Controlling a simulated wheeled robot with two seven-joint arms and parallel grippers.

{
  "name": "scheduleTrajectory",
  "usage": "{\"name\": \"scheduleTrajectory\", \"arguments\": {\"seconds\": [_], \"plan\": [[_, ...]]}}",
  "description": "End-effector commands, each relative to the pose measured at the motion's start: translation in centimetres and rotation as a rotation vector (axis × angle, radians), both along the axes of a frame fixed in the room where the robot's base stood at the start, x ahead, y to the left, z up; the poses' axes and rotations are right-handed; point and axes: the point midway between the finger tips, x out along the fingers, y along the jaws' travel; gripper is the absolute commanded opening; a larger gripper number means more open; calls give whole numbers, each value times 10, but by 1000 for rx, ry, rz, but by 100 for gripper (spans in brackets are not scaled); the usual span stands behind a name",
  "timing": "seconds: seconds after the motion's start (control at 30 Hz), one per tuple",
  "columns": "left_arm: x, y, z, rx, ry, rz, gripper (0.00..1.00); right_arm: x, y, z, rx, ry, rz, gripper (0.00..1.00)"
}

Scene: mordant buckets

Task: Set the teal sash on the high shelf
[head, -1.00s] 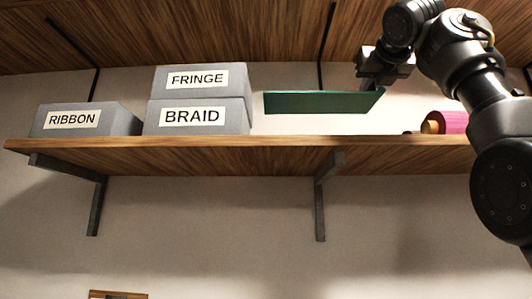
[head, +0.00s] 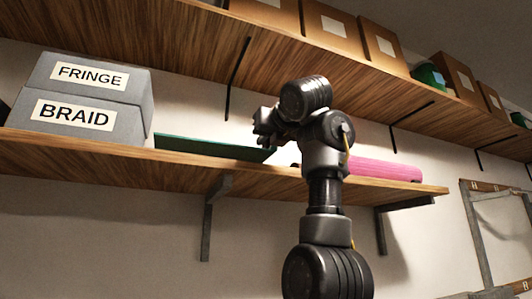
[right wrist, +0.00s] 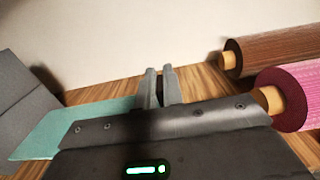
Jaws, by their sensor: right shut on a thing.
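The teal sash (head: 212,148) is a flat, dark green strip at the level of the shelf (head: 120,165), right of the stacked grey boxes. In the right wrist view the sash (right wrist: 75,128) extends left from my gripper, low over the wooden boards. Whether its underside touches them I cannot tell. My right gripper (head: 266,143) is at the sash's right end and shut on it; its fingers also show in the wrist view (right wrist: 157,87). My left gripper is not in view.
Grey boxes labelled FRINGE (head: 90,75) and BRAID (head: 75,115) stand left of the sash. A pink roll (head: 380,170) lies right; a brown roll (right wrist: 270,52) lies behind it. Another shelf (head: 190,50) with brown boxes (head: 345,35) hangs above.

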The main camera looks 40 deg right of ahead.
Motion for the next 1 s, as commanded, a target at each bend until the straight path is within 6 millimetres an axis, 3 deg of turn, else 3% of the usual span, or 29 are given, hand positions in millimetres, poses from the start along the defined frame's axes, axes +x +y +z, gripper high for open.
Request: {"name": "scheduleTrajectory", "arguments": {"seconds": [0.4, 0.8, 0.83, 1.0], "plan": [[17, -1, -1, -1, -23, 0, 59, 0, -1, -34, 3, -1, -1, 0], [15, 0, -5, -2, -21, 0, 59, -1, -1, -39, 3, 0, -1, 0], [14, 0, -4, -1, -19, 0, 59, 0, -1, -38, 2, 0, -1, 12], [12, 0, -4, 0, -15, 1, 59, 0, -1, -37, 2, 0, -1, 30]]}}
